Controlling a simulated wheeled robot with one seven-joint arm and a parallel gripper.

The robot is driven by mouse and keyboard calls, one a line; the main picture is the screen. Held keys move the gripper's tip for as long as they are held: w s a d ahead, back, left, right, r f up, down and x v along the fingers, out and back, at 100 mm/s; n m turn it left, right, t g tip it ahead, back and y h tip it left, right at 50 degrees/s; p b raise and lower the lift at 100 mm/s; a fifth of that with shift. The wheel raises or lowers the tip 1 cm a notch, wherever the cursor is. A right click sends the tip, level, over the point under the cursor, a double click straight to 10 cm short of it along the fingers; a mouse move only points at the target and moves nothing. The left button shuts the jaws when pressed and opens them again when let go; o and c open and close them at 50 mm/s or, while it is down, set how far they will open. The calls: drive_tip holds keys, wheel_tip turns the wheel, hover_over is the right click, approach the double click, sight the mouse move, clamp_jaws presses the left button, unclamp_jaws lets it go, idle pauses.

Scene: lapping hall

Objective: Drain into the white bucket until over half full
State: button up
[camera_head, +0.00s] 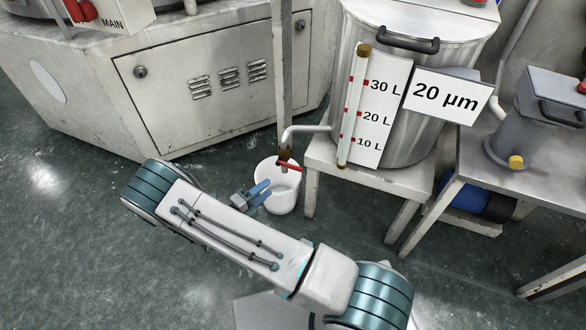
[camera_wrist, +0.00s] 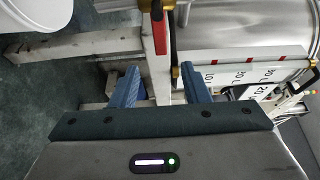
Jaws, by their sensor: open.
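The white bucket (camera_head: 285,204) stands on the floor under the outlet of a steel drum (camera_head: 405,130); its edge also shows at the top left of the wrist view (camera_wrist: 32,14). A pipe from the drum ends above the bucket in a brass tap (camera_head: 284,156) with a red lever (camera_head: 291,166). No stream of liquid is visible, and I cannot tell the level in the bucket. My gripper (camera_head: 262,192) is open and empty beside the bucket's near left rim. In the wrist view, the red lever (camera_wrist: 161,36) is ahead of the gap between my blue fingers (camera_wrist: 160,84), not between them.
The drum sits on a grey stand (camera_head: 323,165) and carries a sight gauge (camera_head: 352,110) marked 10, 20 and 30 L, plus a "20 µm" sign (camera_head: 446,95). A cabinet (camera_head: 215,80) stands behind. A second table (camera_head: 470,170) is at right. Floor left of the bucket is clear.

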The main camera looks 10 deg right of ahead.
sight(293, 168)
drive_tip(key=b+x, duration=0.3)
drive_tip(key=x, duration=1)
drive_tip(key=shift+d, duration=0.15)
clamp_jaws()
